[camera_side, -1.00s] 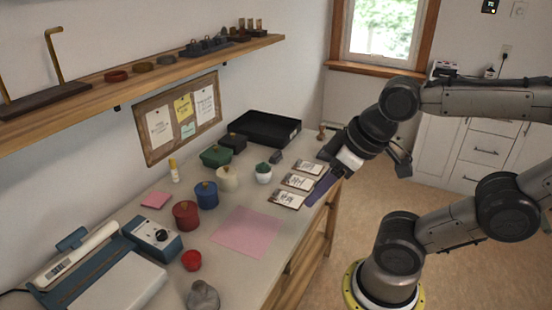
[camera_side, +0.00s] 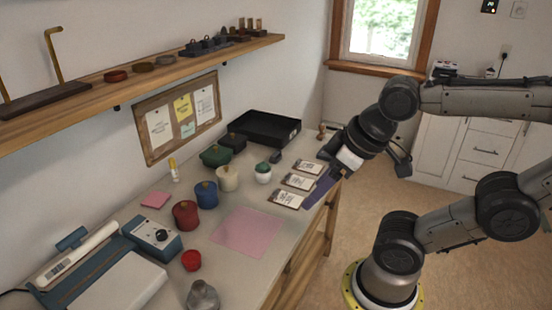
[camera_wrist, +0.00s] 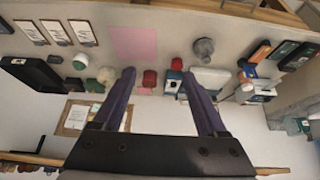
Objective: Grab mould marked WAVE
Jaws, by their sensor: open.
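Three flat dark-edged pieces with white label faces lie in a row near the right edge of the bench: a back one (camera_side: 308,167), a middle one (camera_side: 298,182) and a front one (camera_side: 286,200). Their lettering is too small to read, so I cannot tell which says WAVE. The row also shows at the top left of the wrist view, with one end piece (camera_wrist: 82,33) nearest the pink sheet. My gripper (camera_wrist: 158,75) is open and empty, its purple fingers wide apart. In the side view the fingers show beside the row, by the bench's right edge.
A pink sheet (camera_side: 238,233) lies in front of the row. A black tray (camera_side: 263,129) is at the back. A sealer machine (camera_side: 152,238) fills the front left.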

